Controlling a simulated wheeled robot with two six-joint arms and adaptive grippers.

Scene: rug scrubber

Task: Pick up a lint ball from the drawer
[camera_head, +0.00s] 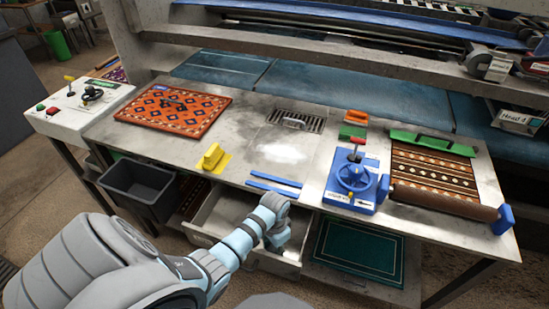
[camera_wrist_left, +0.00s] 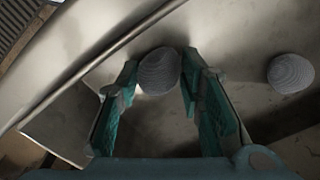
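The open drawer (camera_head: 207,218) sticks out under the front of the metal workbench. My left gripper (camera_head: 277,243) reaches down into it, and my wrist hides its fingertips in the head view. In the left wrist view, one grey, ridged lint ball (camera_wrist_left: 159,72) lies between the tips of my left gripper (camera_wrist_left: 160,75). The teal-padded fingers are apart on either side of it, with narrow gaps; contact is hard to tell. A second grey lint ball (camera_wrist_left: 290,73) lies to the right, outside the fingers, on the drawer floor. My right gripper is not in view.
A dark grey bin (camera_head: 138,187) hangs left of the drawer. A green rug (camera_head: 360,250) lies on the shelf to the right.

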